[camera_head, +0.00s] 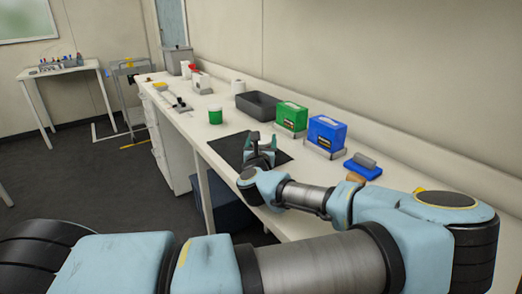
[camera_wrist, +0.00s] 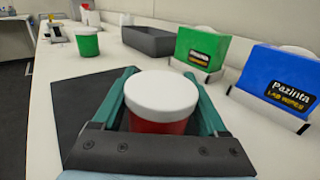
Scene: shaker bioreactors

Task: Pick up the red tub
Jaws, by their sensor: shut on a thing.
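The red tub (camera_wrist: 160,125) with a white lid stands upright between the two green fingers of my gripper (camera_wrist: 161,100) in the wrist view. The fingers are shut on it, one on each side. Its lower part is hidden behind the gripper's dark palm. In the head view my gripper (camera_head: 259,150) is above the black mat (camera_head: 228,149) on the bench, and the tub is hidden there. I cannot tell whether the tub touches the mat.
A green tub (camera_head: 215,115) stands left of the mat. A dark grey bin (camera_head: 258,105), a green box (camera_head: 291,116) and a blue box (camera_head: 326,132) stand along the back. A blue thing with a grey roll (camera_head: 363,167) lies to the right. Bare bench shows left of the mat.

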